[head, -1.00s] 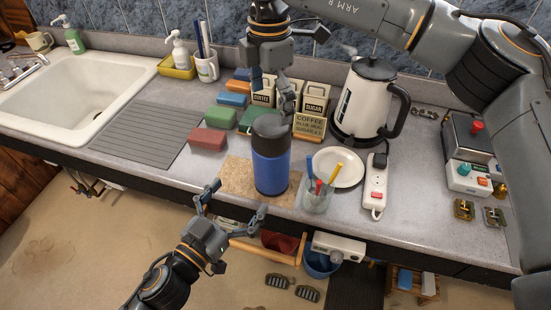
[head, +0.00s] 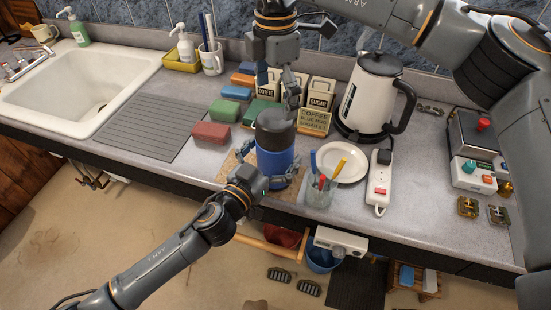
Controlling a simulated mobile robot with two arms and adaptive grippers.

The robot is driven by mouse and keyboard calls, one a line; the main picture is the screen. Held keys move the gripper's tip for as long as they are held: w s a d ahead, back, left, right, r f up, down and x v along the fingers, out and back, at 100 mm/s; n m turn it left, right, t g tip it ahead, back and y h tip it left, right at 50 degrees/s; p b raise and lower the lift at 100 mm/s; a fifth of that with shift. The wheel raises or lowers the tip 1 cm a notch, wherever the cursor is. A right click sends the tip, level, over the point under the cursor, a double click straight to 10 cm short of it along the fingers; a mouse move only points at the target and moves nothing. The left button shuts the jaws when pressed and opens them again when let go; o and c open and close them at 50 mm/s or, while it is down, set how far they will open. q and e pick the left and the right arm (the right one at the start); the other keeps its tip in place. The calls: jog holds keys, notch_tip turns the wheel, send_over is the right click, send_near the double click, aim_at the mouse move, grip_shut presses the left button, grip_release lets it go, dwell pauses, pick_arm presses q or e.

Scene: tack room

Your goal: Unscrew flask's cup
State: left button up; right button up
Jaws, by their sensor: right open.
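The flask (head: 276,160) stands upright on a cork mat (head: 228,172) near the counter's front edge. It has a blue body and a dark grey cup (head: 274,126) on top. My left gripper (head: 272,183) is low at the front of the blue body, with a finger showing along its right side. Its other finger is hidden, so I cannot tell whether it grips. My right gripper (head: 291,98) points down just above and behind the cup, open and empty; its fingers overlap in this view.
A glass of coloured pens (head: 319,192) and a white plate (head: 343,165) stand close to the right of the flask. A kettle (head: 366,100) and power strip (head: 378,183) are further right. Coloured blocks (head: 211,133) and canisters (head: 321,92) are behind.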

aim_at(275, 117)
pick_arm(q)
jog(key=shift+s, duration=0.1)
jog(key=shift+c, duration=0.6)
pick_arm(e)
jog(key=shift+s, duration=0.1)
pick_arm(q)
jog(key=c, duration=0.3)
pick_arm(e)
jog(key=shift+a, duration=0.1)
pick_arm(q)
jog(key=c, duration=1.5)
grip_shut()
pick_arm(e)
jog(key=m, duration=0.4)
jog(key=shift+f, duration=0.2)
jog(key=shift+m, duration=0.3)
notch_tip(275, 117, down, 8)
jog(key=shift+r, duration=0.2)
jog(key=shift+c, duration=0.3)
